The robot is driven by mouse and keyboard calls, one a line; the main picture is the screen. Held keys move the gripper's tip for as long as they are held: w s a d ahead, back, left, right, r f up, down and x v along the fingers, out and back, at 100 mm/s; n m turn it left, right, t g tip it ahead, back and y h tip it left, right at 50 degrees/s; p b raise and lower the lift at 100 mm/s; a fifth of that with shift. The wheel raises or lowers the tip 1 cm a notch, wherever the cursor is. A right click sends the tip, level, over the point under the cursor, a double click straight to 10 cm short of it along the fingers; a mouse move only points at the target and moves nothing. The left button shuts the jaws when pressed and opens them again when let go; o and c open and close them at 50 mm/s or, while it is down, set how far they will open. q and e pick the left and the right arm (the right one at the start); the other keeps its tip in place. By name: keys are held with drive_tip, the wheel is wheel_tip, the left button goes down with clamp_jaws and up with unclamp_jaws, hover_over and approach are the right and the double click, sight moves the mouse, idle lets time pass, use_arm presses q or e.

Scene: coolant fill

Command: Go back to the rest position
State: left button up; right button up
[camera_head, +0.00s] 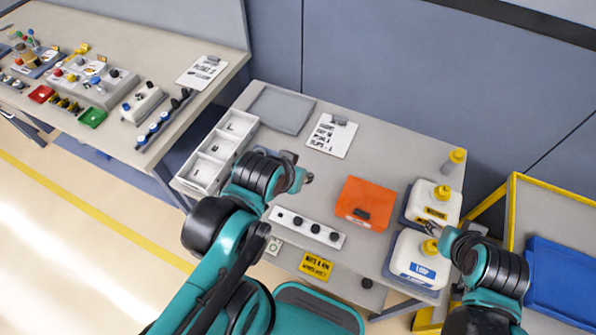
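My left gripper (300,168) is over the middle of the table, between the white compartment tray and the orange box. Its two dark fingertips look apart, with nothing seen between them. My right gripper (432,229) is at the right side of the table, between two white jugs. The jug with the yellow label (430,203) stands behind it. The jug with the blue label (418,259) stands in front, its yellow cap close to the gripper. I cannot tell whether the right gripper touches either jug. Its fingers are small and partly hidden by the wrist.
The table holds a white compartment tray (207,169), grey tray (280,109), clipboard (331,136), orange box (365,203), knob strip (307,228) and yellow-capped bottle (453,160). A yellow-framed cart with a blue bin (560,283) stands right. A second bench (150,50) is left.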

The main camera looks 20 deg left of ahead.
drive_tip(key=shift+f, duration=0.1)
wheel_tip(320, 180, down, 8)
drive_tip(key=b, duration=0.8)
idle(0.3)
